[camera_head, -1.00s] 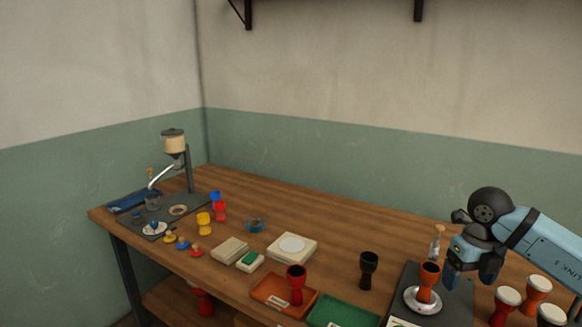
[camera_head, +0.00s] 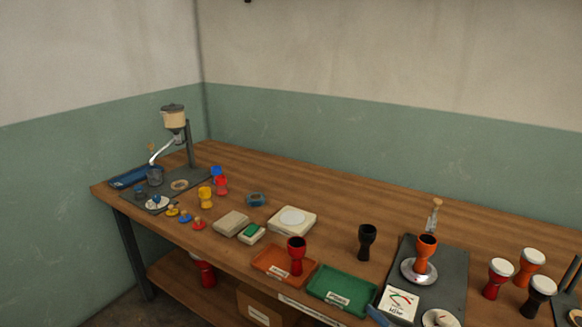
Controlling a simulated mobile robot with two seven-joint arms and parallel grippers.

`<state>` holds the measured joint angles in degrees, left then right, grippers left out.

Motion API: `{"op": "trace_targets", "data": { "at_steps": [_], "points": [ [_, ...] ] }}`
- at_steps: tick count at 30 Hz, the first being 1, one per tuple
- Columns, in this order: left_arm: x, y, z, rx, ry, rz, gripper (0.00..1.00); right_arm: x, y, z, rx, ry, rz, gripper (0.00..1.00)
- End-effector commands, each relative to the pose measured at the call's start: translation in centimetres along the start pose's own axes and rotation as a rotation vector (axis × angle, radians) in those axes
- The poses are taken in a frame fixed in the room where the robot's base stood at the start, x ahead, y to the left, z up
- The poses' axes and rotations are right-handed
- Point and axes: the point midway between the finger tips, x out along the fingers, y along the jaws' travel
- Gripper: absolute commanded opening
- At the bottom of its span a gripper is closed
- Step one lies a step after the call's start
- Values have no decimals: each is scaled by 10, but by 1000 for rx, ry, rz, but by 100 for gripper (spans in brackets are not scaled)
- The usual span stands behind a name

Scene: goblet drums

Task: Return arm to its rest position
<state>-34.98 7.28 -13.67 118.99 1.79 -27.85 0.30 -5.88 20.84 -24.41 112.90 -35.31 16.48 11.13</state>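Neither of my grippers shows in the head view now, and no part of my arms is in the picture. An orange goblet drum shell (camera_head: 425,252) stands upright on a round metal plate (camera_head: 419,271) on the dark mat (camera_head: 453,262) at the right of the wooden table (camera_head: 330,225). A red shell (camera_head: 296,254) stands in the orange tray (camera_head: 268,263). A black shell (camera_head: 367,241) stands upright on the table between the trays and the mat.
A press-like device (camera_head: 174,135) stands at the far left. A clear bottle (camera_head: 433,215) stands behind the orange shell. The table's back middle is clear.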

Motion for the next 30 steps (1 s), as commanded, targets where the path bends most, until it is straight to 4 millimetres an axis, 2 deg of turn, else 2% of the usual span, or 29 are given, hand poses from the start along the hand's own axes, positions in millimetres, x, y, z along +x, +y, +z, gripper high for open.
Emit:
{"op": "trace_targets", "data": {
  "at_steps": [1, 3, 7, 11, 16, 17, 18, 23, 30],
  "points": [
    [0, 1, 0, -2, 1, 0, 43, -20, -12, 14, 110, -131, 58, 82],
    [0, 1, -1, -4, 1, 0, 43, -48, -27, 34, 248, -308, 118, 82],
    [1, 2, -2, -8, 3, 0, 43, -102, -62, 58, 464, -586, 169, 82],
    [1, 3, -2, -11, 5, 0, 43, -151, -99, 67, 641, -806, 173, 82],
    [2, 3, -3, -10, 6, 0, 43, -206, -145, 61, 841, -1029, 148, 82],
    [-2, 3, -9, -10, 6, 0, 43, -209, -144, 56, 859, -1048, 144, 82],
    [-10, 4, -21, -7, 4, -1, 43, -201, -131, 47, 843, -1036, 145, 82],
    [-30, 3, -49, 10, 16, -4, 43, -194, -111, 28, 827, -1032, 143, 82],
    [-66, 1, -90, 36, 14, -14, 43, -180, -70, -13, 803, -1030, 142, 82]
  ]
}}
